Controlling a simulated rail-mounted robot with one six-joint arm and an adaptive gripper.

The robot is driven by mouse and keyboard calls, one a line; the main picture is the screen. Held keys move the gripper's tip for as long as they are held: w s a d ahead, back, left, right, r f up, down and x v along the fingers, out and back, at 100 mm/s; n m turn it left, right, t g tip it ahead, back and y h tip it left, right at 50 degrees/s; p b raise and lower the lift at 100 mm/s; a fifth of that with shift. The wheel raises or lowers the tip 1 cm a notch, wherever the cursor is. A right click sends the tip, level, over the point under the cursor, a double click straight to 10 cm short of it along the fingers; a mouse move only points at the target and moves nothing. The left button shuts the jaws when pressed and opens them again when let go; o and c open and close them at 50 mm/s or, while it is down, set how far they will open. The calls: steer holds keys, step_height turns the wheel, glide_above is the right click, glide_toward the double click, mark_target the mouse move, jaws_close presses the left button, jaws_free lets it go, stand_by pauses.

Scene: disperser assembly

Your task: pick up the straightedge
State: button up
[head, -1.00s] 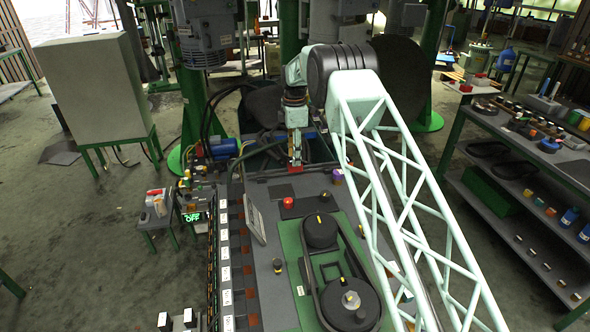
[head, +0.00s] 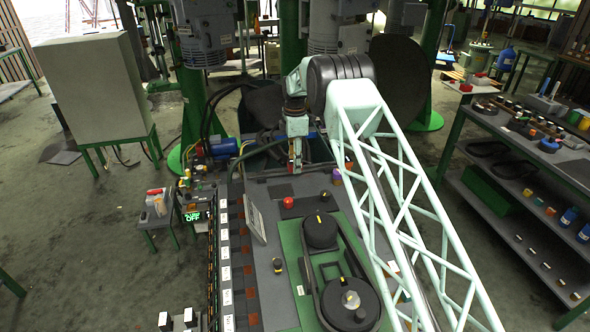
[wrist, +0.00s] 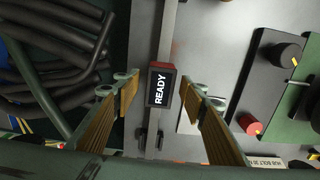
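My gripper (wrist: 163,90) is open in the wrist view, one finger on each side of a small black box with red sides reading READY (wrist: 161,86). I cannot tell how far below the fingertips the box lies; no contact shows. A long grey strip (wrist: 167,30) runs under the box, along the edge of the grey table surface. I cannot tell whether this strip is the straightedge; no other clear straightedge shows. In the head view my gripper (head: 295,165) points down over the far end of the workbench (head: 262,262), and my own parts hide what lies below.
A red button (head: 288,202) and a purple-topped item (head: 337,177) stand near the gripper. A belt with two black pulleys (head: 320,231) fills the bench middle. Dark hoses (wrist: 45,60) lie left of the gripper in the wrist view. A dark knob (wrist: 285,54) stands right.

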steer(key=c, duration=1.2)
steer(key=shift+c, duration=0.4)
steer(key=shift+r, duration=0.15)
steer(key=shift+r, duration=4.95)
